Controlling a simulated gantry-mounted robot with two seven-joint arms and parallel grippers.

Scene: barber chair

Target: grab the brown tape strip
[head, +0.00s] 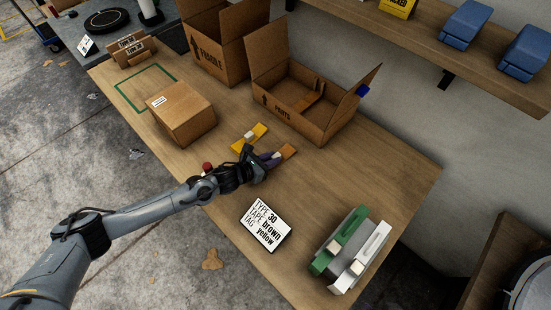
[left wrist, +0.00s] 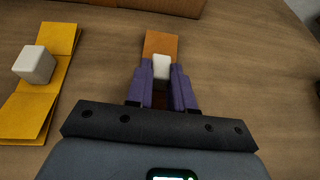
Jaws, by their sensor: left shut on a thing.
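The brown tape strip (head: 289,151) lies on the wooden table, with a white block on it. In the left wrist view the strip's far end (left wrist: 163,44) shows beyond the fingers, and the white block (left wrist: 161,65) sits between them. My left gripper (head: 274,157) is shut on this white block; its purple fingers (left wrist: 162,72) also show in the left wrist view. The near part of the strip is mostly hidden by the gripper. I cannot tell any lift off the table. My right gripper is not in view.
A yellow strip (head: 260,130) with its own white block lies just left of the gripper. A sign (head: 266,224) reads type 30, tape brown, tag yellow. A closed carton (head: 182,112), an open "parts" box (head: 315,122) and a green-and-white dispenser-like object (head: 345,250) stand around.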

